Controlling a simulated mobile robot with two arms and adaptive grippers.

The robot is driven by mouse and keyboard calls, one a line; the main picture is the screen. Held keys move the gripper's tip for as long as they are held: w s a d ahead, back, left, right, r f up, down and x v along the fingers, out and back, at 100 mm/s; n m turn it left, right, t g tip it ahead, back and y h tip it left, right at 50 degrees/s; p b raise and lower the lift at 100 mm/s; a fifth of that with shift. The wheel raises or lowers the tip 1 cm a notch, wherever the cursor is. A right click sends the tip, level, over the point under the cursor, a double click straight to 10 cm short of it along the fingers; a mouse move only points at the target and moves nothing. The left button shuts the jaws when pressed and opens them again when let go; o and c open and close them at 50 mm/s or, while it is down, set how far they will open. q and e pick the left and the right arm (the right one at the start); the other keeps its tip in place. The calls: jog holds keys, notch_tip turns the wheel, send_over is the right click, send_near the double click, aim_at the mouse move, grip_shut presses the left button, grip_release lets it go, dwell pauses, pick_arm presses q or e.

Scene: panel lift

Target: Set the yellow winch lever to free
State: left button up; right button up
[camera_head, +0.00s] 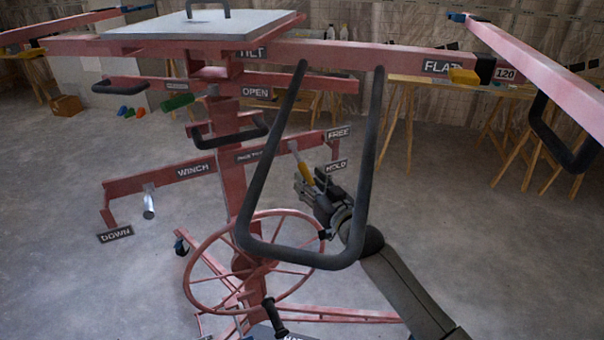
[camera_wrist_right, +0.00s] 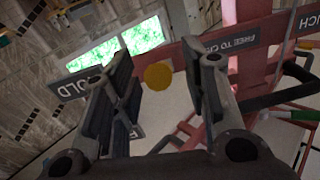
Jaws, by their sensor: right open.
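The yellow winch lever (camera_head: 305,172) hangs down and slightly right from a pale shank on the pink frame. The FREE label (camera_head: 339,132) is up and to its right; the HOLD label (camera_head: 336,166) is lower, close to the lever. My right gripper (camera_head: 309,192) is open at the lever's lower end. In the right wrist view, the lever's round yellow end (camera_wrist_right: 158,77) appears between the spread fingers of the right gripper (camera_wrist_right: 165,95), nearly end-on. Gaps show on both sides, and contact is not evident. My left gripper is out of view.
A black looped handle (camera_head: 258,195) hangs in front of the lever area, and my right arm passes behind its right side. A pink handwheel (camera_head: 192,284) is below left. Wooden trestles stand behind.

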aim_at(302, 173)
jog(key=x, duration=0.3)
jog(key=shift+w+a, duration=0.1)
jog(key=shift+w, duration=0.1)
jog(key=shift+w+a+f, duration=0.1)
jog(key=shift+w+a, duration=0.05)
jog(key=shift+w, duration=0.4)
jog(key=shift+a, duration=0.1)
jog(key=c, duration=0.8)
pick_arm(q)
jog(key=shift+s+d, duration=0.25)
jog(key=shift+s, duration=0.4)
pick_arm(e)
grip_shut()
